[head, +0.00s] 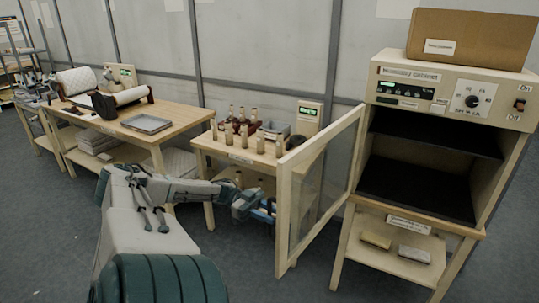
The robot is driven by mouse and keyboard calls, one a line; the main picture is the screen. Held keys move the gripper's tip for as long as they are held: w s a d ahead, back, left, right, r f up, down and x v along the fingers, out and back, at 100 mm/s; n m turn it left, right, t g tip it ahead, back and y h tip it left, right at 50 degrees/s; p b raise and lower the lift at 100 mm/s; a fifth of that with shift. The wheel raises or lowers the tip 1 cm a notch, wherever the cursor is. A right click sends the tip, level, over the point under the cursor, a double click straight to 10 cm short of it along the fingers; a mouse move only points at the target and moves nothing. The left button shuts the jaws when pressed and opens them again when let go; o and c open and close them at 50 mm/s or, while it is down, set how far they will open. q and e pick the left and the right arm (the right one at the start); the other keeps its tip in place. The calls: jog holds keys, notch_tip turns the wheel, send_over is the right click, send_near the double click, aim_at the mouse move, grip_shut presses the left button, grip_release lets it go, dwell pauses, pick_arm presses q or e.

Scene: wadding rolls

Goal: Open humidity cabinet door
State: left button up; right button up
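The humidity cabinet (400,72) stands at the right, with a labelled control panel above a dark, empty-looking two-level interior. Its door (283,215), a pale wooden frame with a see-through pane, stands wide open, swung out to the left of the cabinet. My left gripper (264,211) is at the left of the door's free edge, at about mid-height of the door. I cannot tell whether it touches the door frame. Its fingers are small and partly hidden, so their opening is unclear. My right gripper is not in view.
A cardboard box (470,38) sits on the cabinet. A low shelf (385,263) under it holds two small blocks. A small table (222,150) with several bottles stands behind the door. A longer workbench (185,122) with a tray (147,123) and rolls is further left.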

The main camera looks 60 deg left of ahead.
pick_arm(q)
jog(key=b+v, duration=0.3)
jog(key=v, duration=0.8)
jog(key=shift+f, duration=0.1)
